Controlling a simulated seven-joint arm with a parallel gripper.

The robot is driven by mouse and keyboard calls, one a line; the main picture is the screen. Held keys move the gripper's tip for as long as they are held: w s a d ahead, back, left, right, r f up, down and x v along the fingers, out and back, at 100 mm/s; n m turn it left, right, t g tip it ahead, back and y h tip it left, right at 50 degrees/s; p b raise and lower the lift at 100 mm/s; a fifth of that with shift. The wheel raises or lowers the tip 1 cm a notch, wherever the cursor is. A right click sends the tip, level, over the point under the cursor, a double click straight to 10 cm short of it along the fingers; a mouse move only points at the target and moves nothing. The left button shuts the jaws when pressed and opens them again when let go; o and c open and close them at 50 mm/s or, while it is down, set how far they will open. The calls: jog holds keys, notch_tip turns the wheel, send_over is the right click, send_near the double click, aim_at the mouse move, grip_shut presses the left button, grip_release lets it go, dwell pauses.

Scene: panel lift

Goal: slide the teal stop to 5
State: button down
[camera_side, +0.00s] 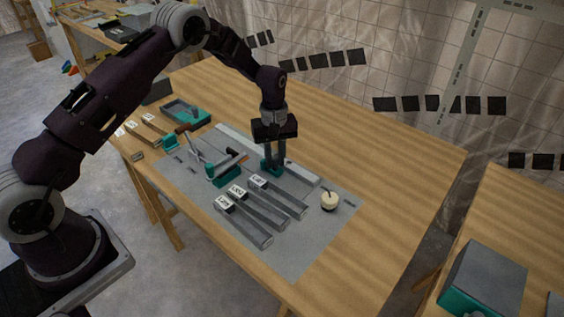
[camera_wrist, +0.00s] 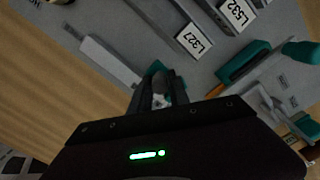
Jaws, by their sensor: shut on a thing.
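The teal stop (camera_side: 265,168) sits on a long pale grey rail (camera_side: 301,174) on the grey panel. My gripper (camera_side: 273,168) points down and is shut on the stop, its fingers hiding much of it. In the wrist view the stop (camera_wrist: 155,69) shows as teal parts around the fingertips of my gripper (camera_wrist: 158,100). The rail (camera_wrist: 108,62) runs off to the upper left there. I cannot read any scale numbers along the rail.
Several grey bars with white labels (camera_side: 259,182) lie on the grey panel (camera_side: 300,242) in front of the rail. A teal-based clamp (camera_side: 224,170) stands left of my gripper. A cream round knob (camera_side: 328,201) is to the right. A teal tray (camera_side: 185,112) lies farther left.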

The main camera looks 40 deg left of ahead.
aim_at(274, 156)
jog(key=shift+a, duration=0.3)
jog(key=c, duration=1.5)
grip_release()
jog(key=shift+c, duration=0.2)
notch_tip(274, 156, up, 7)
jog(key=shift+r, duration=0.1)
jog(key=shift+r, duration=0.1)
